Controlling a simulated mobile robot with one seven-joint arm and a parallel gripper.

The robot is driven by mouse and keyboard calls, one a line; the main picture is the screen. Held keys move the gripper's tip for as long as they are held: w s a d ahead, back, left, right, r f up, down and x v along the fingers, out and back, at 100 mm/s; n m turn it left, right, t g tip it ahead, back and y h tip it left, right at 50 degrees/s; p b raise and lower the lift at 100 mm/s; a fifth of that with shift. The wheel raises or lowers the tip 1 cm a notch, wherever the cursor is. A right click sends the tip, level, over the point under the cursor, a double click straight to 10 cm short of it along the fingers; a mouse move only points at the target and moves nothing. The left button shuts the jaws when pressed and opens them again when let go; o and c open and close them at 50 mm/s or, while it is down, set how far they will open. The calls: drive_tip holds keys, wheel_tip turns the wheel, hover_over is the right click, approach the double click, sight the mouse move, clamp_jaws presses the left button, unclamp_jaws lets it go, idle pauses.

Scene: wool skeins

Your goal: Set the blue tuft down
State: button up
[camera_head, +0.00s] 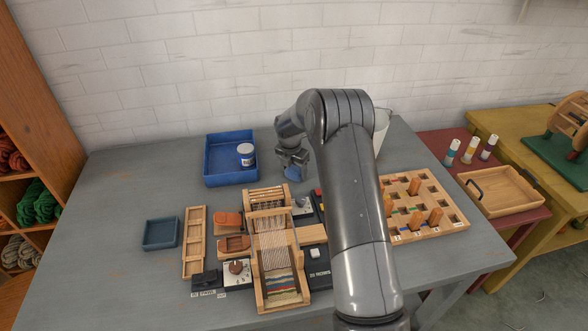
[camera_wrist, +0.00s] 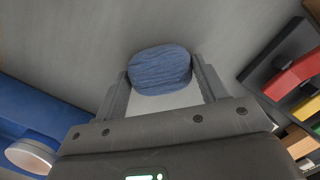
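The blue tuft (camera_wrist: 160,70) is a rounded, ribbed bundle of wool. In the wrist view it fills the gap between the tips of my gripper (camera_wrist: 160,78), with a finger against each side. In the head view my gripper (camera_head: 291,165) is over the back middle of the grey table (camera_head: 130,195), right of the blue tray (camera_head: 228,180). The tuft (camera_head: 294,173) shows there only as a small bluish patch below the fingers. I cannot tell whether it touches the table.
A white-and-blue tin (camera_head: 246,154) stands in the blue tray. A small loom (camera_head: 275,240) is in front of my gripper. A wooden pegboard (camera_head: 425,205) is at the right, partly behind my arm. A small dark tray (camera_head: 160,233) is at the left. Bare table lies around the back.

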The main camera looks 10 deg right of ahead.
sight(291, 172)
drive_tip(key=o, duration=0.4)
wheel_tip(291, 172, up, 12)
drive_tip(key=s+a, duration=0.1)
drive_tip(key=s+r+m+t, duration=0.2)
drive_tip(key=s+r+m, duration=1)
drive_tip(key=s+r, duration=0.65)
drive_tip(key=shift+s+a+m+t+y, duration=0.2)
drive_tip(key=shift+s+m+t, duration=0.2)
drive_tip(key=shift+s+m, duration=3.05)
drive_tip(key=shift+s+a+m+t+y, duration=0.3)
drive_tip(key=shift+s+m, duration=1.25)
drive_tip(key=shift+s, duration=3.75)
drive_tip(key=shift+s+d+m+t+y, duration=0.1)
drive_tip(key=shift+s+m+t, duration=0.4)
drive_tip(key=shift+s+m, duration=2.95)
drive_tip(key=shift+s+n, duration=0.95)
